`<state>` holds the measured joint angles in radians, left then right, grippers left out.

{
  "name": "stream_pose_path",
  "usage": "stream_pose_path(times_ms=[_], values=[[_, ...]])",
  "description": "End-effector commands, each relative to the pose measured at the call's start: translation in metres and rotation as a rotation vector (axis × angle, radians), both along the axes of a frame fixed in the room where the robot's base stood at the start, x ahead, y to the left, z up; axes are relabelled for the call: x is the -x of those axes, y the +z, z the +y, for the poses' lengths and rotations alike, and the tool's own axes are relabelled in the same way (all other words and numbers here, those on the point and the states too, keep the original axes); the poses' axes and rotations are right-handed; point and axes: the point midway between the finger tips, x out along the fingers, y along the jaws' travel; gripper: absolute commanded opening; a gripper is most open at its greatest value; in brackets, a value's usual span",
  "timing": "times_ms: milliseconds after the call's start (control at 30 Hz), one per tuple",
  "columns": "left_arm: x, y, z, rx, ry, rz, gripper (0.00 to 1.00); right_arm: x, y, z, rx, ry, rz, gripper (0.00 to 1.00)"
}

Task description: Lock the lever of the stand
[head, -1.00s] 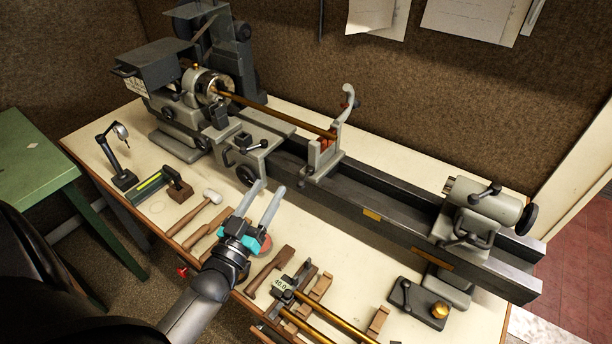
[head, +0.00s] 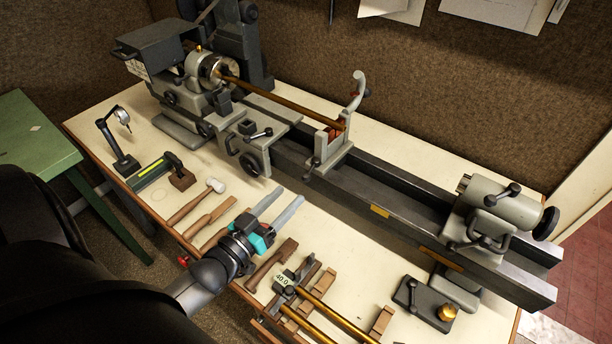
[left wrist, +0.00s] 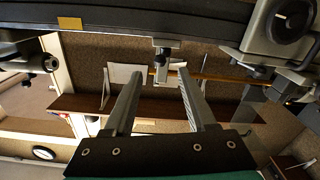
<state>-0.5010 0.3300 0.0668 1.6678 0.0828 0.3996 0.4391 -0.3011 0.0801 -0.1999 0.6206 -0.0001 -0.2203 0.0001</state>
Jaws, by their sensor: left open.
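The stand (head: 329,148) straddles the lathe bed in the head view, with a brass tube (head: 280,103) resting in it. Its curved upper arm (head: 356,88) is swung up, with a dark knob near the top. A small lever with a dark knob (head: 314,162) is on the stand's near side. My left gripper (head: 291,195) is open and empty, over the bench front, apart from the stand and pointing towards the bed. In the left wrist view, its fingers (left wrist: 147,72) are spread, with the stand (left wrist: 165,47) beyond them. My right gripper is not in view.
The dark lathe bed (head: 400,203) runs across the bench, with the headstock chuck (head: 208,70) at left and tailstock (head: 500,210) at right. A mallet (head: 190,205), wooden tools and brass tubes (head: 345,322) lie along the front. Clear bench lies between gripper and bed.

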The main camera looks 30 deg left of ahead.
Motion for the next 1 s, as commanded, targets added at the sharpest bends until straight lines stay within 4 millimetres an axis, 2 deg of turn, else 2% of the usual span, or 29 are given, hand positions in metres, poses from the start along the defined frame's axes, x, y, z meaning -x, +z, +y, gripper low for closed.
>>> stream_pose_path(times_ms=[33,300,500,933,1000], values=[[-0.010,0.002,0.000,-0.001,0.000,-0.004,0.56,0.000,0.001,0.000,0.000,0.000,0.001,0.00],[-0.052,0.001,-0.003,-0.002,0.000,-0.002,0.56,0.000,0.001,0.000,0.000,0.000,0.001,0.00],[-0.072,0.000,-0.005,-0.001,0.000,-0.002,0.56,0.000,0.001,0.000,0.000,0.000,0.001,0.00],[-0.080,0.000,-0.005,-0.001,0.000,0.000,0.56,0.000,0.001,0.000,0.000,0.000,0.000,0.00],[-0.079,0.000,-0.005,-0.001,0.000,0.000,0.51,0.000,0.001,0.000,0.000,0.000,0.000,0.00]])
